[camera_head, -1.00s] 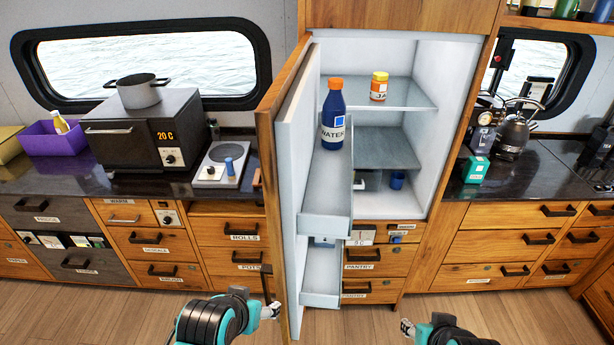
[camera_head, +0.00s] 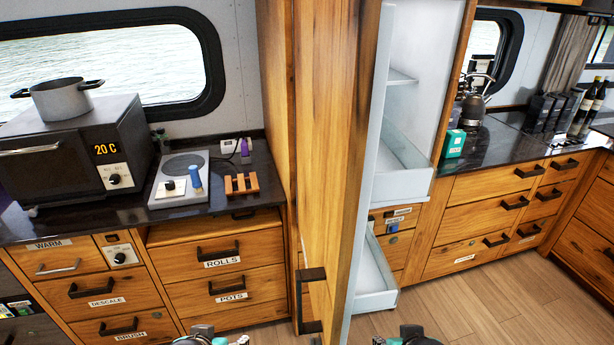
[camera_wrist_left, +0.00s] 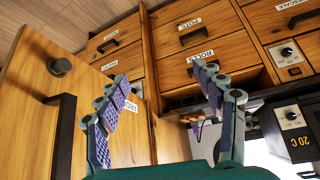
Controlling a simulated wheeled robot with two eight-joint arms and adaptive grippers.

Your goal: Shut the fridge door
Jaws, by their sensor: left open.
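The fridge door (camera_head: 345,130) stands open towards me in the head view. Its wooden outer face is on the left and its pale inner edge on the right. A dark bar handle (camera_head: 312,300) sits low on the outer face. Door shelves (camera_head: 405,185) show behind the door, and a strip of the white fridge interior (camera_head: 438,45). In the left wrist view the door (camera_wrist_left: 30,90) and its handle (camera_wrist_left: 62,135) are left of my left gripper (camera_wrist_left: 165,92), which is open, empty and apart from them. My right gripper (camera_head: 380,340) is barely visible at the bottom edge; its fingers are unclear.
Drawers (camera_head: 220,265) line the counter left of the door, with an oven (camera_head: 70,155), pot (camera_head: 65,98) and small hob (camera_head: 180,178) above. A kettle (camera_head: 472,105) and green box (camera_head: 454,143) stand right. Open floor (camera_head: 480,310) lies at lower right.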

